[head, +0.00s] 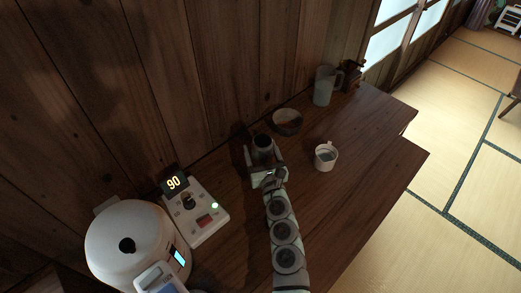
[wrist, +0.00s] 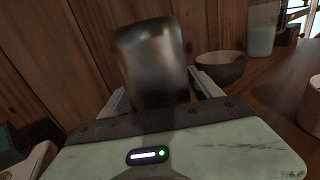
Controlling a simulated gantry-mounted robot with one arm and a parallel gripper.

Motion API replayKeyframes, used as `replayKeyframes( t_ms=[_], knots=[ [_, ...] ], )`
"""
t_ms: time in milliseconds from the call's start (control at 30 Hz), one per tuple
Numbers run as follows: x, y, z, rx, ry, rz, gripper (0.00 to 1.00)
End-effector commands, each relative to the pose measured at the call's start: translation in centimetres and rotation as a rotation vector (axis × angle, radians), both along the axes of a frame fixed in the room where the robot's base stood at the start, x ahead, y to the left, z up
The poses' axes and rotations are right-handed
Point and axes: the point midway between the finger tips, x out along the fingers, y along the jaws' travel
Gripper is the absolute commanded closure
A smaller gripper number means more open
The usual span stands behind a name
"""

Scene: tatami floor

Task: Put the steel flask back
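The steel flask (head: 263,143) is a dark, shiny cylinder standing roughly upright at the middle of the wooden counter. In the wrist view the steel flask (wrist: 150,60) fills the space between the two fingers, leaning slightly in the picture. My gripper (head: 265,161) has one finger on each side of it. The fingers (wrist: 160,92) look closed against its sides. The flask's lower part is hidden by the gripper, so I cannot tell whether it touches the counter.
A dark bowl (head: 287,122) sits behind to the right, a white mug (head: 326,156) right. A glass pitcher (head: 326,86) and a dark grinder-like object (head: 351,75) stand farther back. A control box (head: 193,211) reading 90 and a white rounded appliance (head: 128,246) are left. The counter's right side is clear.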

Motion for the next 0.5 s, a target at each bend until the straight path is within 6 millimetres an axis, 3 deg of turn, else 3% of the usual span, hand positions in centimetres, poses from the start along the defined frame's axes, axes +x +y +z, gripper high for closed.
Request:
replayKeyframes(
  t_ms=[300, 500],
  knots=[
    [-0.1, -0.1, 0.2, -0.001, 0.001, -0.001, 0.26],
    [-2.3, -0.4, 0.3, -0.004, -0.001, 0.003, 0.26]
  ],
)
